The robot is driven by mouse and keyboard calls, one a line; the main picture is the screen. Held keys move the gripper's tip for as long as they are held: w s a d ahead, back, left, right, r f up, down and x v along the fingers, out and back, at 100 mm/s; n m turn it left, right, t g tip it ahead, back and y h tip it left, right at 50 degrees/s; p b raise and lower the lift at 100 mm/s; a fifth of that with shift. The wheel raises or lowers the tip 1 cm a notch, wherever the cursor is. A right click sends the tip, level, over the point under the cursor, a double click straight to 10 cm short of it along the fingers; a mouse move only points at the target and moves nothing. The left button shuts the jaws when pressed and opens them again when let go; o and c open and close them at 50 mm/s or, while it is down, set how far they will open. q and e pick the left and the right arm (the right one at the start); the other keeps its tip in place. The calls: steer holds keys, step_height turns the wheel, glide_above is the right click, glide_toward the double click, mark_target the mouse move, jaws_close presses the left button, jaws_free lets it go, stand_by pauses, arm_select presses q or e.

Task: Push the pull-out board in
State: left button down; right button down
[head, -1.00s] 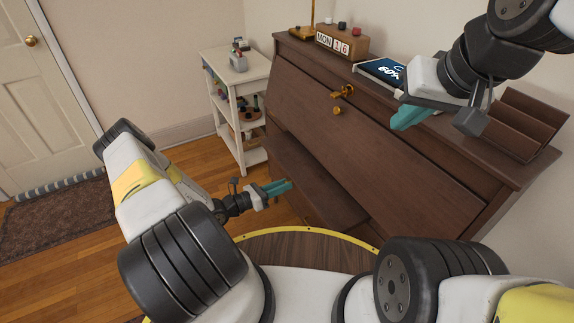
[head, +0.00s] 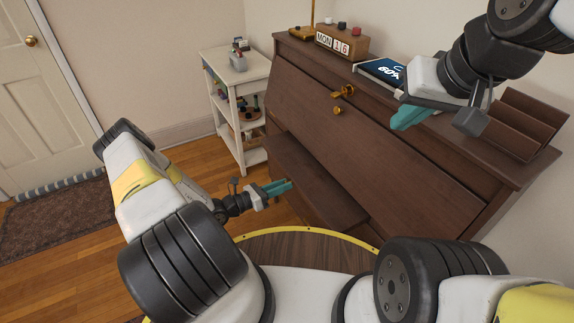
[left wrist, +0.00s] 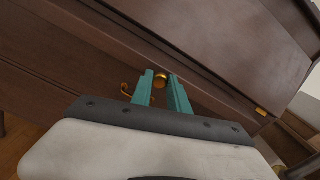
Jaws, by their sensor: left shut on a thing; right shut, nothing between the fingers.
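The brown pull-out board (head: 322,190) sticks out below the sloped front of the wooden desk (head: 375,140), towards me. My left gripper (head: 290,184) is at the board's front edge. In the left wrist view my left gripper (left wrist: 163,88) has its teal fingers on either side of a small brass knob (left wrist: 160,78), shut on it; the exact contact is hard to see. My right gripper (head: 398,122) is shut and empty, up in front of the desk's upper front.
A brass key and knob (head: 340,95) are on the sloped front. A white shelf cart (head: 238,85) stands left of the desk. My round base is close below.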

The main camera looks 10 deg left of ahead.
mark_target(296, 180)
stand_by(0.5)
arm_select(q)
steer(key=x, duration=1.3)
steer(key=shift+w+d, duration=0.1)
steer(key=shift+w, duration=0.05)
steer(key=c, duration=1.3)
jaws_free()
steer(key=shift+w+d, duration=0.1)
steer(key=shift+d, duration=0.05)
steer(key=shift+o, duration=0.2)
steer(key=v, duration=0.8)
